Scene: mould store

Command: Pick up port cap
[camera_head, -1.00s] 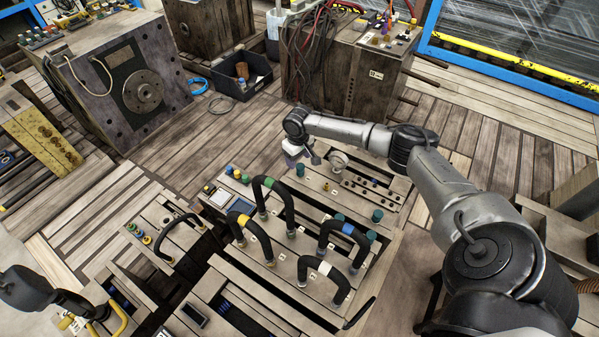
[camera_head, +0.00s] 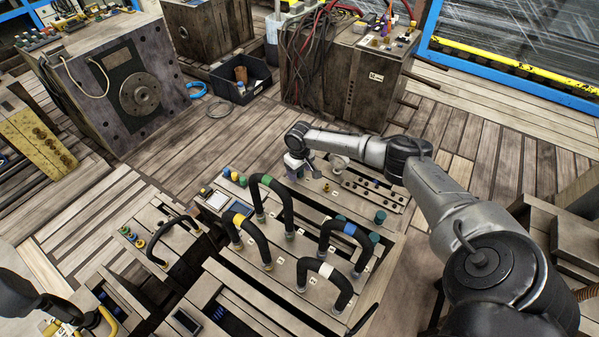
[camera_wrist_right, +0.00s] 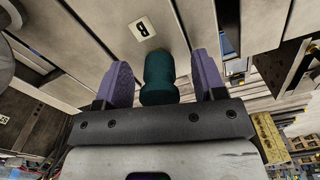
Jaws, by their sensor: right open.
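A dark teal port cap (camera_wrist_right: 158,78) stands between the two purple fingers of my right gripper (camera_wrist_right: 165,80) in the right wrist view. The fingers are open, one on each side of the cap, with a narrow gap showing beside it. A tag marked B (camera_wrist_right: 142,28) lies on the panel just beyond the cap. In the head view my right gripper (camera_head: 300,172) is low over the far end of the grey panel, small and partly hidden by its own wrist.
Black hose loops with green (camera_head: 268,181), yellow (camera_head: 240,220), blue (camera_head: 348,230) and white (camera_head: 325,270) bands rise from the panel nearby. Another teal cap (camera_head: 380,217) stands to the right. A dark bin (camera_head: 240,80) sits on the plank floor behind.

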